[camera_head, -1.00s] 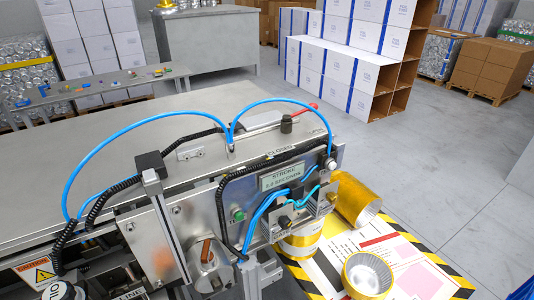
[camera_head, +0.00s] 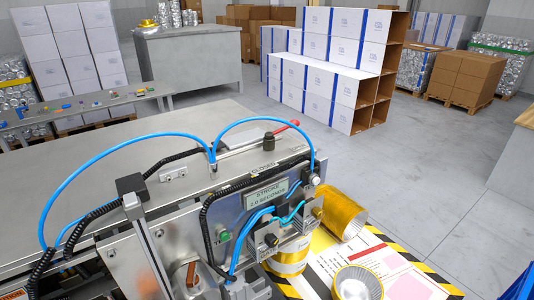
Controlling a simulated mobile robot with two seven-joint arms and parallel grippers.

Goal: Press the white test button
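The press machine (camera_head: 110,150) has a metal control panel with a display label (camera_head: 268,194) reading a stroke time in seconds. A small green button (camera_head: 223,236) sits at the panel's lower left. A black knob (camera_head: 270,240) is on a small metal box at the lower right. I cannot make out a white test button in this view. Neither of my grippers shows in the frame.
Blue hoses (camera_head: 130,146) arch over the machine top. White boxes (camera_head: 318,80) and brown cartons (camera_head: 462,77) stand behind.

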